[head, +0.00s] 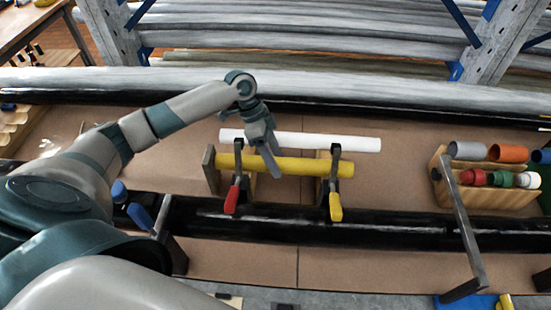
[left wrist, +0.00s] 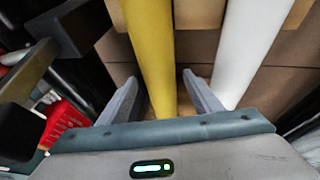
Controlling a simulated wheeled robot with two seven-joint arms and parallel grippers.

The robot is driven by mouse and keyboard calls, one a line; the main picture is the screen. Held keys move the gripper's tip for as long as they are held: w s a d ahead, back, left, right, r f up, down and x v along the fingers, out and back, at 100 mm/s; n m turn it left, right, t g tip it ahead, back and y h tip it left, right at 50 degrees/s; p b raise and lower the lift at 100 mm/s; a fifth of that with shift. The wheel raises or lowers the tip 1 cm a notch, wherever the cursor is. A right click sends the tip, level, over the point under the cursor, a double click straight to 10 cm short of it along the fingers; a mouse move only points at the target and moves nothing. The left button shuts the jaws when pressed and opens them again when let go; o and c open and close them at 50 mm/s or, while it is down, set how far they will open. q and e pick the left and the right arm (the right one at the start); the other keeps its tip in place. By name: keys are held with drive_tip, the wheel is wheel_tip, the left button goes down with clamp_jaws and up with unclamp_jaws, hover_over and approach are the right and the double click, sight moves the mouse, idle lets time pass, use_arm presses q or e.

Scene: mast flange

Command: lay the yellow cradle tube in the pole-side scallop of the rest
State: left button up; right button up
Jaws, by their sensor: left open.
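The yellow cradle tube (head: 310,167) lies crosswise, roughly parallel to the black pole (head: 390,226), with a white tube (head: 320,141) behind it. Tan blocks of the rest (left wrist: 198,14) show between and beside the two tubes in the left wrist view. My left gripper (head: 271,166) is open and reaches down at the yellow tube's left half. In the left wrist view its two fingers (left wrist: 160,78) stand on either side of the yellow tube (left wrist: 150,45), and the white tube (left wrist: 248,45) passes outside the right finger. The scallops under the tubes are hidden. My right gripper is out of view.
Clamps with a red handle (head: 232,198) and a yellow handle (head: 336,206) stand close in front of the yellow tube. A wooden rack (head: 485,198) of coloured cylinders stands at the right, beside a long grey bar (head: 463,225). Brown board (head: 400,185) lies bare between.

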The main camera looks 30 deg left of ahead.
use_arm(q)
drive_tip(key=shift+w+a+r+b, duration=0.1)
drive_tip(key=shift+a+r+b, duration=0.25)
drive_tip(key=shift+r, duration=0.2)
drive_tip(key=b+v, duration=0.4)
drive_tip(key=v, duration=1.2)
drive_tip(key=shift+d, duration=0.2)
